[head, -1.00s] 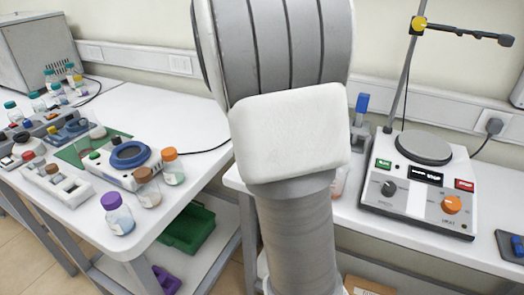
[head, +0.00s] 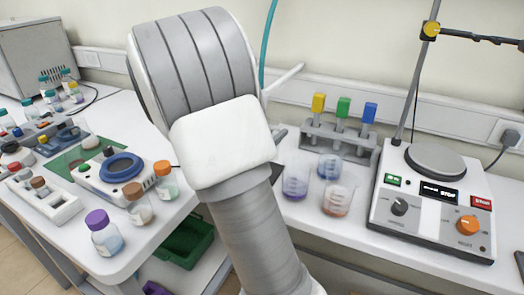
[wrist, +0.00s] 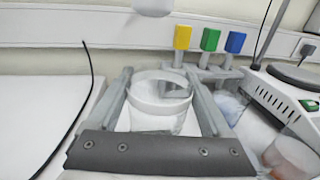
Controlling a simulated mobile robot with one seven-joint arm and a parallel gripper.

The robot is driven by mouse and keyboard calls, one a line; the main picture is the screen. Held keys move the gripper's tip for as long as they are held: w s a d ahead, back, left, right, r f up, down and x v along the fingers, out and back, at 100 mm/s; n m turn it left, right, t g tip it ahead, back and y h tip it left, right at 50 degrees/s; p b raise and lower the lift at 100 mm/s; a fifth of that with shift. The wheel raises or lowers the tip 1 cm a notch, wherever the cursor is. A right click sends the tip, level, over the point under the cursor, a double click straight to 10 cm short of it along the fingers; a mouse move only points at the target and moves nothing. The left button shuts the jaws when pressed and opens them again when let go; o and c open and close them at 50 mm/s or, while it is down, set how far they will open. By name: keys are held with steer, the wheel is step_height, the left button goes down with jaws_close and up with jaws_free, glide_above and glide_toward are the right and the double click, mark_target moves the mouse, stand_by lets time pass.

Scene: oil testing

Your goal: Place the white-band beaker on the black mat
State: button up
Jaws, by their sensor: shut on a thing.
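The white-band beaker (wrist: 158,112) is clear glass with a white band near its rim. It stands between the two grey fingers of my gripper (wrist: 158,74) in the wrist view, and the gripper is shut on it. The bench's white top lies behind and below it; I cannot tell whether the beaker touches it. In the head view my arm hides the gripper and the beaker.
Beakers with purple (head: 296,180), blue (head: 329,165) and orange-red (head: 338,197) contents stand right of my arm. Behind them is a grey rack (head: 338,142) with yellow, green and blue-topped items. A hotplate stirrer (head: 432,205) with a stand fills the right.

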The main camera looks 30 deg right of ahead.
steer(key=shift+w+a+f, duration=0.45)
steer(key=shift+a+f, duration=0.05)
steer(key=shift+a, duration=0.1)
steer(key=shift+f+b, duration=0.7)
steer(key=shift+f, duration=1.25)
steer(key=shift+f, duration=0.15)
steer(key=o, duration=1.2)
